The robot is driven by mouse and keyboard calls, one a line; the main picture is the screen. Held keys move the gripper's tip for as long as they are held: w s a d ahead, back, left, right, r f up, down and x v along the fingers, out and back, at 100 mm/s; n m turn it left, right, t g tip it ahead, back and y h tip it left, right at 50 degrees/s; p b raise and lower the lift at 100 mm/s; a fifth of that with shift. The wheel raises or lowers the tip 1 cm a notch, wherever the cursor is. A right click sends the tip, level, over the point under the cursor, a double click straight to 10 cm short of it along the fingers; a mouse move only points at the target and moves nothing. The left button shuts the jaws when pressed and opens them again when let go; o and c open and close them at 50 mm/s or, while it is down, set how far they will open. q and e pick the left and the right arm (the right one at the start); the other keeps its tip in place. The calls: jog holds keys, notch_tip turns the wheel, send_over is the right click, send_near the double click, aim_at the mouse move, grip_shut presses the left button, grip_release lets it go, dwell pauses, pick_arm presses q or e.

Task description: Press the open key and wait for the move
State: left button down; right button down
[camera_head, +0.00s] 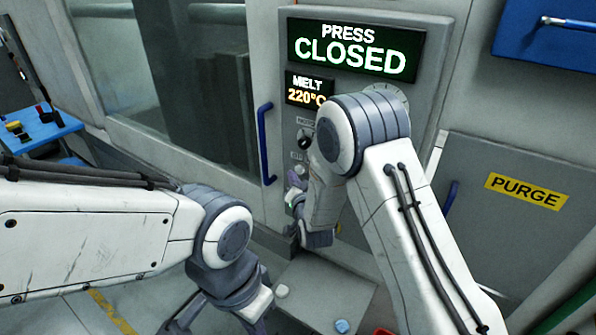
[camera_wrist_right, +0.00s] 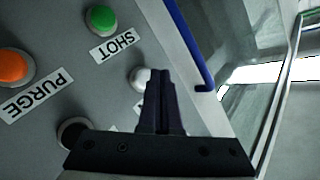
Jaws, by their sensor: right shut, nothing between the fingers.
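The press control panel shows a lit sign (camera_head: 355,50) reading PRESS CLOSED. In the right wrist view my right gripper (camera_wrist_right: 161,73) is shut and empty, its fingertips at a white key (camera_wrist_right: 143,78). I cannot tell whether they touch it, and its label is hidden. A green key (camera_wrist_right: 102,19) labelled SHOT, an orange key (camera_wrist_right: 13,66) labelled PURGE and a dark key (camera_wrist_right: 75,133) are nearby. No OPEN label is readable. In the head view my right arm hides most of the keys. My left gripper (camera_head: 215,318) is low, its fingers partly out of frame.
A smaller display (camera_head: 308,91) reads MELT 220°C, above a black knob (camera_head: 304,140). A blue handle (camera_head: 265,145) is on the glazed press door at left; it also shows in the wrist view (camera_wrist_right: 190,50). A PURGE plate (camera_head: 528,190) marks the cabinet at right.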

jog(key=shift+w+d, duration=0.1)
dwell(0.8)
jog(key=shift+w+d+b, duration=0.15)
jog(key=shift+w+b, duration=0.1)
jog(key=shift+b, duration=0.15)
